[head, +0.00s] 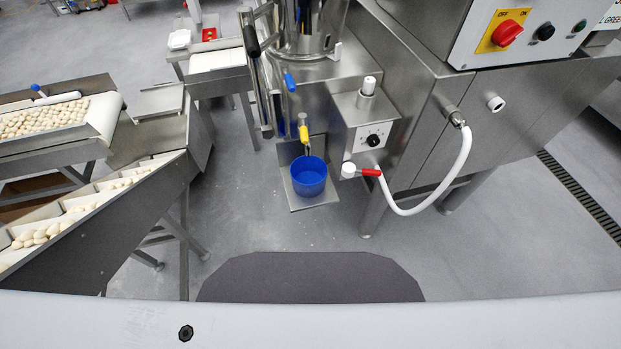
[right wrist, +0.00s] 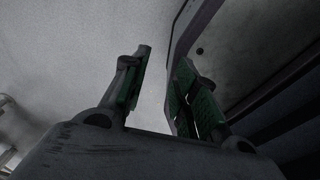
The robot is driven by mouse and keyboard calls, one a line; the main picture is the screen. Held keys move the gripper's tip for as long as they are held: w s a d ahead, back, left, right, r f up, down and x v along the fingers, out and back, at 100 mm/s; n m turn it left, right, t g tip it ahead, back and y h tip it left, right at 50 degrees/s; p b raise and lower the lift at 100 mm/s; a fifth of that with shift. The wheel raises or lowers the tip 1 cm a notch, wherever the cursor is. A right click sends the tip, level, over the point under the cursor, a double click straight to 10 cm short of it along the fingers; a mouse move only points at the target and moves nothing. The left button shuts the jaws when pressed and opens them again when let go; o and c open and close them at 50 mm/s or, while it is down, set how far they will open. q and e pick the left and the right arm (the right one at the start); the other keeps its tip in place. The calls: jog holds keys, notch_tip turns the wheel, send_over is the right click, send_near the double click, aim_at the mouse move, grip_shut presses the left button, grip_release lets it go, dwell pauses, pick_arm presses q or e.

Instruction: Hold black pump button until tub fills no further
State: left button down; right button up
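A blue tub (head: 308,184) stands upright on a small metal shelf under a yellow-handled tap (head: 304,133) in the head view. Its inside looks blue, and I cannot make out any fill in it. My left gripper is not in view.
A small metal box (head: 354,118) beside the tub carries a black dial (head: 373,140). A white hose (head: 437,201) with a red-handled nozzle hangs in front of the machine. The floor before the tub is clear.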

jog(key=shift+w+a, duration=0.15)
jog(key=shift+w, duration=0.4)
jog(key=c, duration=0.5)
jog(key=shift+w+a, duration=0.15)
jog(key=shift+w, duration=0.2)
jog(key=shift+s, duration=0.1)
jog(key=shift+s+d, duration=0.2)
jog(key=shift+s, duration=0.7)
